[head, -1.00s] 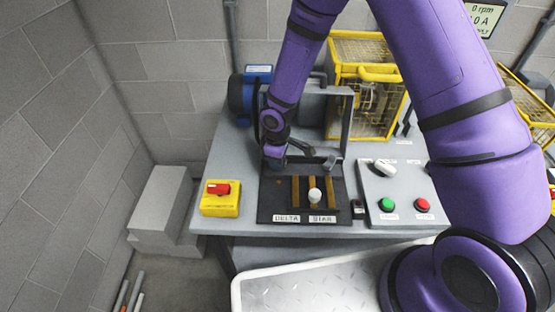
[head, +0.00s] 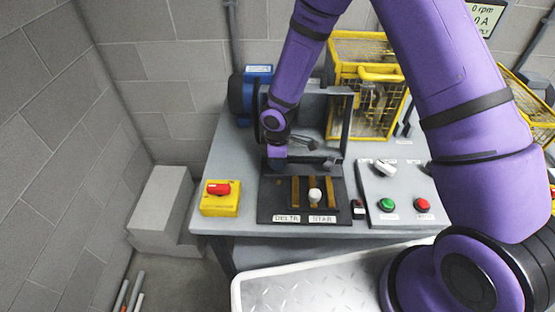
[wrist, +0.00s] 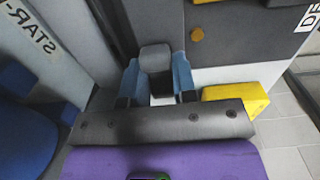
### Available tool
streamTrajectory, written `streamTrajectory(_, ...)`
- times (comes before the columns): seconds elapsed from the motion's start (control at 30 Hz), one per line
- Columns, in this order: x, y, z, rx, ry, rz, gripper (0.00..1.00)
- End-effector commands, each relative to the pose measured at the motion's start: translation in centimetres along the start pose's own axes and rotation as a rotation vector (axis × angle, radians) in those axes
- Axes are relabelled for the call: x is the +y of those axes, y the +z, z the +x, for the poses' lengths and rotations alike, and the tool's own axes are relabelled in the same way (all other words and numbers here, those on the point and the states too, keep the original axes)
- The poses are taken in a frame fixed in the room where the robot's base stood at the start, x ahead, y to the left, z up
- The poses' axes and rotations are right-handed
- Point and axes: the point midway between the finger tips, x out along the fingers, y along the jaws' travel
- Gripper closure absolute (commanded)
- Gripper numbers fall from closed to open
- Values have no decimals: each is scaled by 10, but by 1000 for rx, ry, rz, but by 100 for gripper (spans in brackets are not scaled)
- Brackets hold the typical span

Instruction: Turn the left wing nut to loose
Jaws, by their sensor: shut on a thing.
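My gripper (head: 277,158) points down at the left back of the dark terminal board (head: 270,205), behind the DELTA label. In the wrist view its two blue fingers (wrist: 156,68) are shut on a dark grey block-like piece, which I take to be the left wing nut (wrist: 155,55). Its wings and stud are mostly hidden, so how tight it sits cannot be told. In the head view my wrist covers it. A grey piece at the board's right back, likely the right wing nut (head: 329,163), stands apart from my gripper.
A yellow box with a red switch (head: 219,197) stands left of the board. A white knob (head: 315,195) stands on the board. A grey panel (head: 375,208) with green and red buttons lies to the right. An upright frame (head: 346,125) and yellow cage (head: 375,75) stand behind.

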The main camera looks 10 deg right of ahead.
Motion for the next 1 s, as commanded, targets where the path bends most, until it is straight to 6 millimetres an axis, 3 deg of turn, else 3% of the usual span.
streamTrajectory(0.07, 1, 0, -1, 1, 3, -3, 98)
streamTrajectory(0.1, 1, 0, -1, 1, 3, -3, 67)
streamTrajectory(0.2, 1, 0, -1, 1, 2, -2, 49)
streamTrajectory(0.57, 1, 0, -6, 1, 2, 0, 49)
streamTrajectory(1.0, 1, 0, -81, 2, 4, 2, 49)
